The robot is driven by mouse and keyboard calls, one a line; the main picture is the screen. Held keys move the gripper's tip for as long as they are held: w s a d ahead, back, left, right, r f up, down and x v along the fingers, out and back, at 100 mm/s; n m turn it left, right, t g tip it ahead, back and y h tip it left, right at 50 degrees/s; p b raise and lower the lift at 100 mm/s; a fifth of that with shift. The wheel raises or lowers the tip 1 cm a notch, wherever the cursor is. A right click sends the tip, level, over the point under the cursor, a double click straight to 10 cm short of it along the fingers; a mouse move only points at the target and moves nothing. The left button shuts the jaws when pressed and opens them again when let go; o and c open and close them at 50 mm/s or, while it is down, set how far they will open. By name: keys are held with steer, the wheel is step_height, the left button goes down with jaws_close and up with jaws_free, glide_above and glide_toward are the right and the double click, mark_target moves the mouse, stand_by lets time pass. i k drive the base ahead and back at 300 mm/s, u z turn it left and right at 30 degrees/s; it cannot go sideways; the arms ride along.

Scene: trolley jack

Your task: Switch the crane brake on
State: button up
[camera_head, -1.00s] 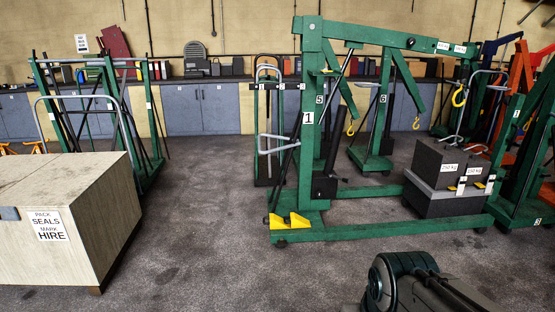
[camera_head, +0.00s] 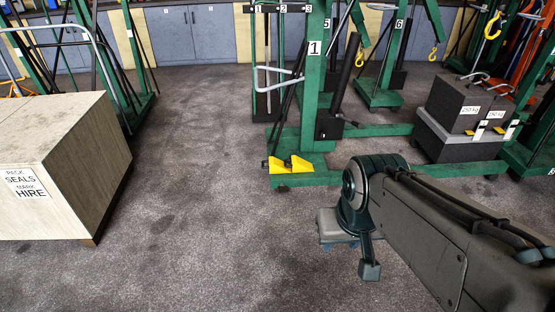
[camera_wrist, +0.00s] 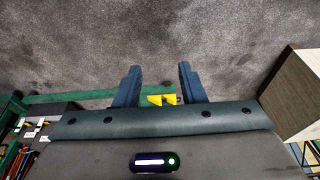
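The green crane marked 1 (camera_head: 314,60) stands ahead. At the near left end of its base is a yellow brake pedal (camera_head: 290,165), low over the floor. In the wrist view the yellow pedal (camera_wrist: 162,100) shows between the fingers, farther off, partly cut off by the gripper body. My gripper (camera_wrist: 160,78) is open, with two dark blue fingers apart and nothing between them. In the head view my arm reaches in from the lower right, its end nearer to me than the pedal and to its right. Whether the pedal is pressed cannot be told.
A large wooden crate (camera_head: 60,160) with a hire sign stands at the left. Dark weights (camera_head: 468,108) marked 250 KG rest at the right by the crane's leg. More green frames and cranes stand behind. The grey floor between crate and crane is clear.

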mark_target(282, 189)
steer(key=z, duration=0.15)
steer(key=i, duration=1.45)
steer(key=u, duration=0.35)
steer(key=i, duration=1.25)
steer(key=u, duration=0.35)
